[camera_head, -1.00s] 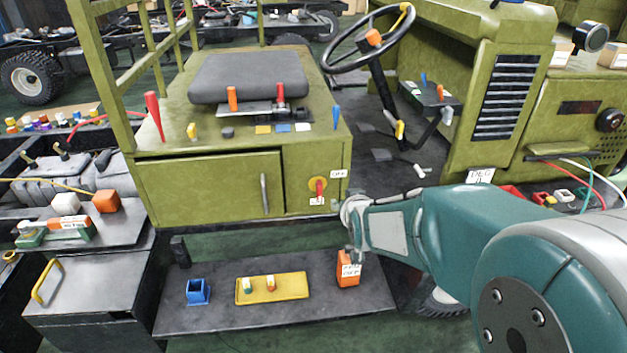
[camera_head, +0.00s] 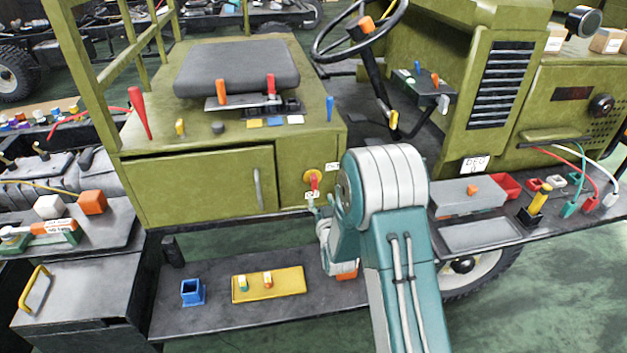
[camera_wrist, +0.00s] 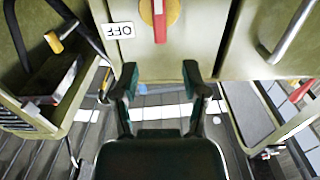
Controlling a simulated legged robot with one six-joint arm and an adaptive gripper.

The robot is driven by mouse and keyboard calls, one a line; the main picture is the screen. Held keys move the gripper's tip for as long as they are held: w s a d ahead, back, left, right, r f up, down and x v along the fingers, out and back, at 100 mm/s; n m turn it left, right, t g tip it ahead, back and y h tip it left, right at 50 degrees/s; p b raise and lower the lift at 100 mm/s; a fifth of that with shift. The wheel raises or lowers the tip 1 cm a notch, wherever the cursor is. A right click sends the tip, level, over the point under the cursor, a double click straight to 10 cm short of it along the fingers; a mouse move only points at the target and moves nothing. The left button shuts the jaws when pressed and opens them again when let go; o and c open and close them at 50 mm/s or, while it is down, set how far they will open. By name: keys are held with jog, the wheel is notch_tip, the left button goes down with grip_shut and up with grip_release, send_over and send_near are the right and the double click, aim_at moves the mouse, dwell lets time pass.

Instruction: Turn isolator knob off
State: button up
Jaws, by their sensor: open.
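The isolator knob (camera_head: 315,181) is a red handle on a yellow round plate, on the green cabinet front right of the door. In the wrist view the red knob (camera_wrist: 159,20) hangs vertically at the top centre, cut off by the frame edge. An OFF label (camera_wrist: 120,31) lies beside it, upside down in that view. My gripper (camera_wrist: 160,75) is open, its two dark fingers apart with nothing between them. The knob lies just beyond the fingertips, roughly in line with the gap. In the head view my arm hides most of the gripper near the knob.
A cabinet door handle (camera_head: 258,188) is left of the knob. The lower step holds a blue holder (camera_head: 193,292) and a yellow tray (camera_head: 268,284); an orange box (camera_head: 346,273) is partly hidden behind my arm. A steering wheel (camera_head: 357,32) stands above right.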

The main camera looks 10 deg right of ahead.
aim_at(315, 183)
jog(key=w, duration=0.9)
jog(key=shift+w, duration=0.15)
grip_shut()
